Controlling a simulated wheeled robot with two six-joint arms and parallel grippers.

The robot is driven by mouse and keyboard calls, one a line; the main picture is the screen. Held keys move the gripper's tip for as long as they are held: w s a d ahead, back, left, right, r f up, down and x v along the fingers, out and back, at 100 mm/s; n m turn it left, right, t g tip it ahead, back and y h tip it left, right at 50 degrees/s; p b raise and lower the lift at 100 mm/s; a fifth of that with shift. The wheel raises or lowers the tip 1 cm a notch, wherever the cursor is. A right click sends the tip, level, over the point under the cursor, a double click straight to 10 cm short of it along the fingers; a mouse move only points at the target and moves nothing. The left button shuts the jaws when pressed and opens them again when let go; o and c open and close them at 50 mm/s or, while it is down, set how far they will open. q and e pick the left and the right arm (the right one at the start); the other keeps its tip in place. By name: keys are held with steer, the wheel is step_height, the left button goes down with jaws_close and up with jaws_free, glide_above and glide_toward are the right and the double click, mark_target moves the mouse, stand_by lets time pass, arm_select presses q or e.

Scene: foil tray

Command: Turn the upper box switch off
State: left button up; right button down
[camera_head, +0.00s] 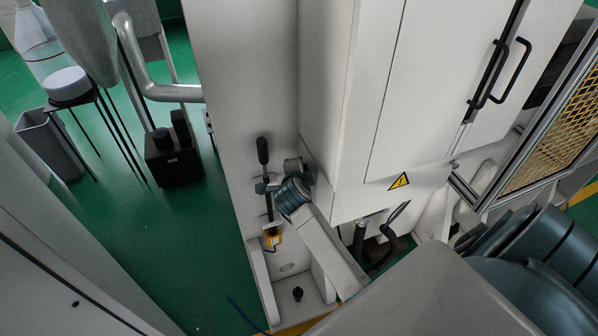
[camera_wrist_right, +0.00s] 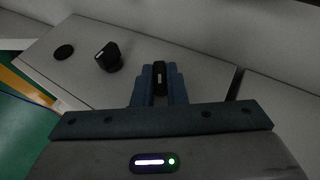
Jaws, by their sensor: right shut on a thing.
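My right gripper (camera_head: 265,187) reaches in from the lower right, to the grey cabinet side in the head view. In the right wrist view its blue-grey fingers (camera_wrist_right: 159,92) are closed around a small black switch handle (camera_wrist_right: 160,74). In the head view a slim upright lever with a black grip (camera_head: 262,151) shows at the fingers, with a yellow part (camera_head: 272,236) below. I cannot tell which way the switch is set. The fingers hide part of it. My left gripper is out of view.
A black knob (camera_wrist_right: 108,57) and a flat black disc (camera_wrist_right: 64,52) lie beyond the fingers in the right wrist view. A white cabinet (camera_head: 345,100) with a yellow warning sign (camera_head: 399,181) stands right of my gripper.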

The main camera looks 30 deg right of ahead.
steer(key=g, duration=0.1)
steer(key=g+y, duration=0.1)
steer(key=g, duration=0.1)
steer(key=n+g, duration=0.1)
steer(key=g, duration=0.1)
steer(key=shift+w+r+y, duration=0.3)
steer(key=shift+w+d+r+n+g+y, duration=0.1)
steer(key=shift+n+g+y, duration=0.2)
steer(key=shift+g, duration=0.7)
steer(key=shift+w+d+n+g+y, duration=0.1)
steer(key=shift+n+g+y, duration=0.2)
steer(key=shift+g, duration=0.7)
steer(key=c, duration=1.5)
jaws_free()
steer(key=shift+o, duration=0.2)
